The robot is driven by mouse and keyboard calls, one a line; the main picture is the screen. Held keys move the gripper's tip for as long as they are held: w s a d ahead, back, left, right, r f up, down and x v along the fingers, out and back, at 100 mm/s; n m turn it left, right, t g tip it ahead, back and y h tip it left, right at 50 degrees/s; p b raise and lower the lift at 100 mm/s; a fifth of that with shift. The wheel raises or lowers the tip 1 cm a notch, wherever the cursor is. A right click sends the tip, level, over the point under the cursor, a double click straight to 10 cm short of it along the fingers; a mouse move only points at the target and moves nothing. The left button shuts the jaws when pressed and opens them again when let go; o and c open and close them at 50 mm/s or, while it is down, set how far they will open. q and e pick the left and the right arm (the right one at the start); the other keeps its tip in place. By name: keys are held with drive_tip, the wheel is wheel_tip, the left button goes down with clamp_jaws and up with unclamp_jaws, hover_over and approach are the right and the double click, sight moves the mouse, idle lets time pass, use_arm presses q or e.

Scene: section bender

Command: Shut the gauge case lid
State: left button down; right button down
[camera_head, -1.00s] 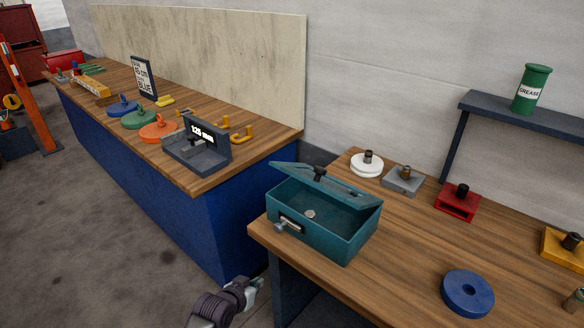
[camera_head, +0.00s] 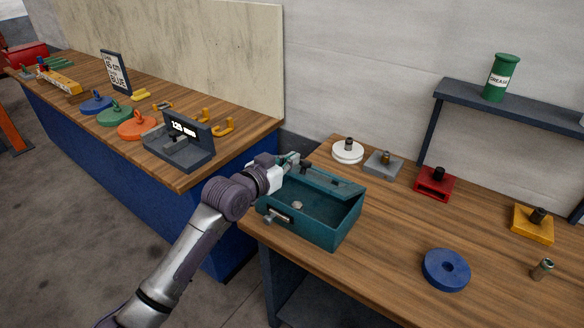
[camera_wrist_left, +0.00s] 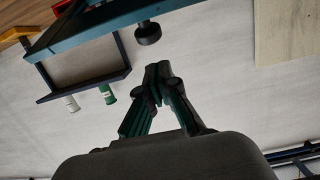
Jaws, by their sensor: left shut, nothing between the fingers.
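The teal gauge case (camera_head: 318,232) stands on the right bench with its lid (camera_head: 335,186) open, raised along the back side. A dark knob sits on the lid, and a small round thing (camera_head: 297,206) lies inside the case. My left gripper (camera_head: 293,158) is shut and empty at the lid's left end, close to its upper edge; I cannot tell if it touches. In the left wrist view the shut fingertips (camera_wrist_left: 156,72) are apart from the teal lid edge (camera_wrist_left: 100,27) and its dark knob (camera_wrist_left: 148,33). My right gripper is not in view.
White (camera_head: 347,152), grey (camera_head: 383,164), red (camera_head: 434,184) and yellow (camera_head: 532,224) pieces line the bench's back. A blue disc (camera_head: 446,270) lies nearer. A shelf (camera_head: 520,107) bears a green grease can (camera_head: 501,78).

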sight(292, 172)
use_arm(q)
drive_tip(key=x, duration=0.3)
drive_tip(key=shift+w+d, duration=0.1)
drive_tip(key=shift+s+a+f+p, duration=0.3)
drive_tip(key=shift+f+p, duration=0.1)
drive_tip(key=shift+f, duration=0.2)
drive_tip(key=shift+s+a+f+p, duration=0.25)
drive_tip(key=shift+s+f+p, duration=0.15)
drive_tip(key=shift+f, duration=0.25)
drive_tip(key=shift+s+a+f, duration=0.25)
drive_tip(key=shift+s+f, duration=0.05)
drive_tip(key=shift+f, duration=0.25)
drive_tip(key=shift+d, duration=0.1)
